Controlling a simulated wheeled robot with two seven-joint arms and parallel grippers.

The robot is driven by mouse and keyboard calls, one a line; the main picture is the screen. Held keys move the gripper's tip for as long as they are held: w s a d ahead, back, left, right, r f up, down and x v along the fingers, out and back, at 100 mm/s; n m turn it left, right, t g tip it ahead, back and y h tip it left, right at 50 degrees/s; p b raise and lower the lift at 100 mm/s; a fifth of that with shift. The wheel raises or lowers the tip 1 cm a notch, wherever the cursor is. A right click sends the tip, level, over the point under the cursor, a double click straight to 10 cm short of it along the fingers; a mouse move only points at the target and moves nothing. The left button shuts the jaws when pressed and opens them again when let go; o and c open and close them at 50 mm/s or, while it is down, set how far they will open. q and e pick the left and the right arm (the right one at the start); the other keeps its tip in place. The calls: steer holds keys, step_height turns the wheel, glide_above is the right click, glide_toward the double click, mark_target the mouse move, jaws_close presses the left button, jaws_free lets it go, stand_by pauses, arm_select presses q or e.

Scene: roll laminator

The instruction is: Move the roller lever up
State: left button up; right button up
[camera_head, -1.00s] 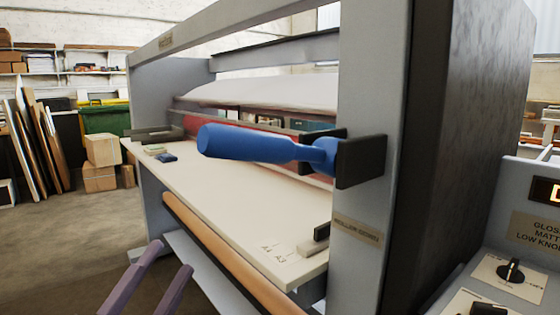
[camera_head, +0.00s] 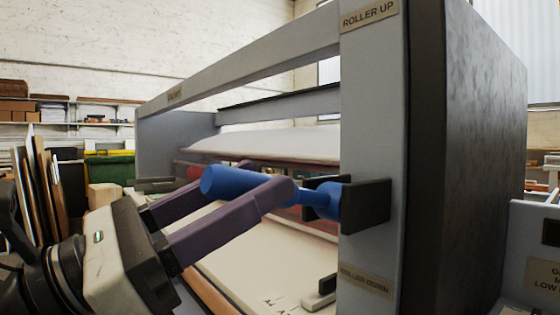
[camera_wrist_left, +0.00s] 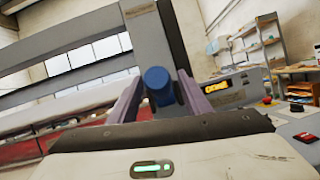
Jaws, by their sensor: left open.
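The blue roller lever (camera_head: 228,184) sticks out to the left from its dark bracket (camera_head: 366,204) on the grey side post, roughly level. The post carries a "ROLLER UP" label (camera_head: 370,15) above the bracket and a "ROLLER DOWN" label (camera_head: 365,281) below it. My left gripper (camera_head: 272,180) is open, its two purple fingers on either side of the lever. The near finger hides part of the lever's middle. In the left wrist view the lever's round end (camera_wrist_left: 157,79) sits between the fingers. I cannot tell whether they touch it. My right gripper is not in view.
The laminator's cream feed table (camera_head: 250,262) lies below the lever, with a small guide block (camera_head: 320,291) near the post. A control panel (camera_head: 530,255) stands at the right. Boards and boxes lean and stand at the far left.

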arm_select(q)
steer(key=shift+p+x, duration=0.3)
steer(key=shift+x, duration=1.95)
steer(key=shift+c, duration=0.4)
jaws_close()
